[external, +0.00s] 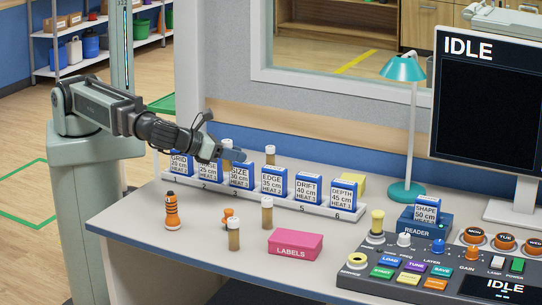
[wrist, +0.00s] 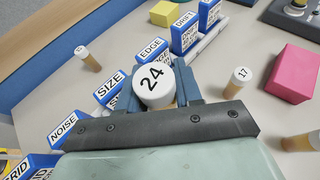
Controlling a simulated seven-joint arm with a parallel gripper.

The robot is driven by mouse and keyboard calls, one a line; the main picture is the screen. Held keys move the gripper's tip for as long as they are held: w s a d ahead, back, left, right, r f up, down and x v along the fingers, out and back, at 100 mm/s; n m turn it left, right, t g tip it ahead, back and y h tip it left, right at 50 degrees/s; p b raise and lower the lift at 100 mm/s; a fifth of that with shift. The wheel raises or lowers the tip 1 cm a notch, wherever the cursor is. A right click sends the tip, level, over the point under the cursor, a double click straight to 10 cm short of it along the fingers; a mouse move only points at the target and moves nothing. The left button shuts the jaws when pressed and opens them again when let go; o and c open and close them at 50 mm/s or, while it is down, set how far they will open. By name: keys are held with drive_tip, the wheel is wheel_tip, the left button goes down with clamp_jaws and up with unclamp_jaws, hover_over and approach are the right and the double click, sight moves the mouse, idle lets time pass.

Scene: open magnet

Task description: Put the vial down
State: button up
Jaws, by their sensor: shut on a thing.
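My gripper (wrist: 158,92) is shut on a vial with a white cap marked 24 (wrist: 155,88), seen from above in the wrist view. In the external view this vial (external: 227,146), with its white cap up, is at my gripper (external: 232,153), over or just behind the card rack near the SIZE card. Its lower end is hidden by the cards and gripper, so I cannot tell if it touches anything.
The numbered rack (external: 322,210) holds several blue-edged cards. One vial (external: 270,155) stands behind it; two more, (external: 267,212) and (external: 234,234), stand in front, near the pink LABELS box (external: 295,245). An orange striped figure (external: 172,211) stands at left.

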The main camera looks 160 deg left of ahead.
drive_tip(key=s+a+r+m+t, duration=0.1)
drive_tip(key=s+a+r+t, duration=0.1)
drive_tip(key=s+a, duration=0.8)
drive_tip(key=s+a+r+m+t, duration=0.1)
drive_tip(key=s+a, duration=0.3)
drive_tip(key=a, duration=1.2)
drive_tip(key=shift+w+d+f, duration=0.1)
drive_tip(key=shift+d+f, duration=0.05)
drive_tip(key=shift+f, duration=3.55)
drive_tip(key=shift+d+f, duration=0.15)
drive_tip(key=shift+f, duration=3.55)
drive_tip(key=shift+f, duration=0.15)
drive_tip(key=o, duration=1)
drive_tip(key=shift+o, duration=0.2)
